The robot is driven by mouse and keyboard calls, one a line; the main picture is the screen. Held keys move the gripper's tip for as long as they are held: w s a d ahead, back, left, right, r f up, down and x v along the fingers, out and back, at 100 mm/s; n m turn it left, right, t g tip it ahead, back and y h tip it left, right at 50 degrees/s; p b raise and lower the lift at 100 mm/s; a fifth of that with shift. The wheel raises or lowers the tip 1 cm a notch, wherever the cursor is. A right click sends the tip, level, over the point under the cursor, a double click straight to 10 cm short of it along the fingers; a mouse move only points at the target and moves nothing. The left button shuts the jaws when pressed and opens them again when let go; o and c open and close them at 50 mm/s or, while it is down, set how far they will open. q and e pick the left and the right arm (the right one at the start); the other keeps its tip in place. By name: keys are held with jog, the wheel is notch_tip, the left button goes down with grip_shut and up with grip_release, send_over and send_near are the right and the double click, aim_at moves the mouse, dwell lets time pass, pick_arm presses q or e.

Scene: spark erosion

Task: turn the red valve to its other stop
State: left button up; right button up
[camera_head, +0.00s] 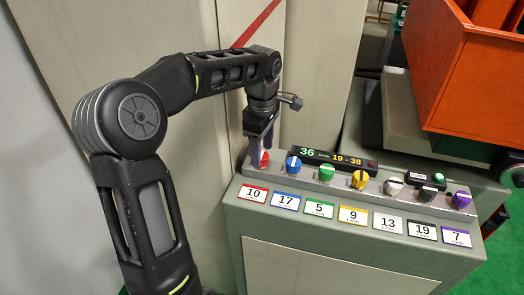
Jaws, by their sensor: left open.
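The red valve (260,159) is a small round knob with a pale pointer mark, at the left end of a row of coloured knobs on a grey console (330,243). A white card with a red border reading 10 (254,194) lies below it. My left gripper (260,150) comes down from above with its two fingers apart, one on each side of the red valve. The fingers partly hide the valve, and I cannot tell whether they touch it. My right gripper is not in view.
Blue (293,165), green (326,173) and yellow (359,180) knobs stand right of the red one, with more beyond. A display (335,158) reading 36 and 19 - 38 stands behind them. An orange bin (465,75) is at the upper right.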

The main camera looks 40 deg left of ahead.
pick_arm(q)
jog(key=shift+f, duration=0.6)
jog(key=shift+c, duration=0.2)
grip_shut()
